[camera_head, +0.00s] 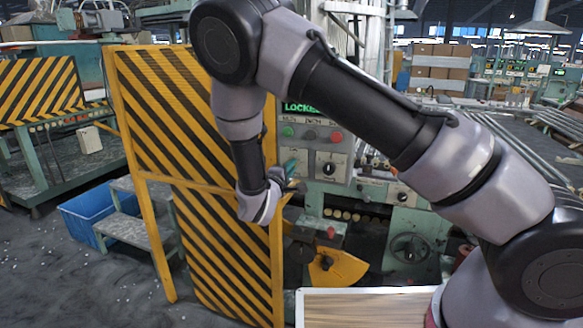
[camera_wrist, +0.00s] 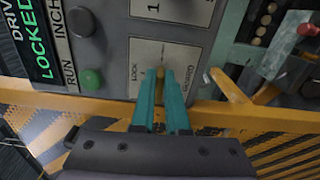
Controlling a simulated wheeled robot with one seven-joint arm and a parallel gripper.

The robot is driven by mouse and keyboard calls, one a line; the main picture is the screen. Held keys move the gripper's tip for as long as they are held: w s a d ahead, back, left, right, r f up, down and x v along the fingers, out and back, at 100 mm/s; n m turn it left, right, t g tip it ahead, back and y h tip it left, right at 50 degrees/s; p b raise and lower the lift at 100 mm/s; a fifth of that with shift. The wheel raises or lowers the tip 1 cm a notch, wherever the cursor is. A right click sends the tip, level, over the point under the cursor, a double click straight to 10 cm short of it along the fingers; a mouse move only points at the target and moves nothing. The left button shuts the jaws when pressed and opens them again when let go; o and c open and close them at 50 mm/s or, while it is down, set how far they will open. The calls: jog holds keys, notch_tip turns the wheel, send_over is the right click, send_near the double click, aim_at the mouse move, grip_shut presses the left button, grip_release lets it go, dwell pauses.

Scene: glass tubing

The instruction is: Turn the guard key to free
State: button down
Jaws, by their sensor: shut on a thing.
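The guard key (camera_wrist: 160,72) shows as a small yellowish piece between the fingertips in the wrist view. It sits on a pale plate (camera_wrist: 148,52) with the words LOCK and GUARD printed on it. My gripper (camera_wrist: 161,80) has teal fingers and is shut on the key, covering most of it, so the key's exact angle is hard to read. In the head view my gripper (camera_head: 289,169) is at the left side of the control panel (camera_head: 312,150). The panel's green display (camera_head: 299,107) reads LOCKED, and it also shows in the wrist view (camera_wrist: 32,45).
A yellow-and-black striped guard (camera_head: 185,130) stands left of my gripper, its frame close to my wrist. A green button (camera_wrist: 92,79) and a dark knob (camera_wrist: 81,22) are near my fingers. A blue bin (camera_head: 85,215) and wooden board (camera_head: 360,308) lie lower down.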

jog(key=shift+m, duration=0.4)
jog(key=c, duration=0.9)
grip_release()
jog(key=v, duration=1)
jog(key=shift+s+a, duration=0.15)
jog(key=shift+s, duration=0.25)
